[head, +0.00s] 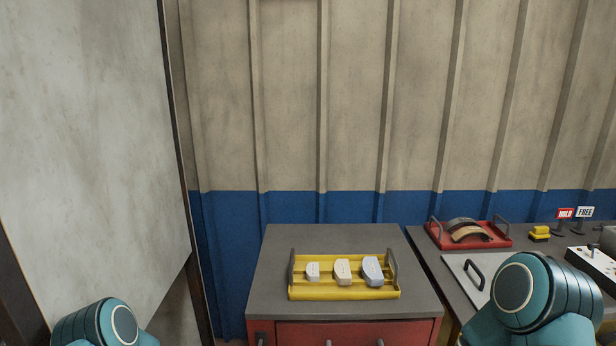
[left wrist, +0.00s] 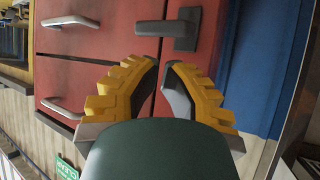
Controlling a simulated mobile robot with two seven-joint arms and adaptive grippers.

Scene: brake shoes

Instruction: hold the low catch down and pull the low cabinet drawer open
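The grey-topped cabinet (head: 350,240) stands at centre in the head view, with only the top of its red front (head: 360,334) showing. In the left wrist view, the red front (left wrist: 100,62) fills the upper left. A dark grey catch (left wrist: 180,30) sits near its right edge. Two silver bar handles, one upper (left wrist: 70,22) and one lower (left wrist: 62,107), are left of it. My left gripper (left wrist: 161,66) faces the front, its yellow fingers partly open with a narrow empty gap, just below the catch in the picture. Contact cannot be told. My right gripper is out of view.
On the cabinet, a yellow tray (head: 345,294) holds three pale blocks. At right, a bench carries a red tray (head: 500,240) with brake shoes, a grey lid with a handle (head: 456,270) and a control box (head: 597,264). A grey panel (head: 90,150) stands left.

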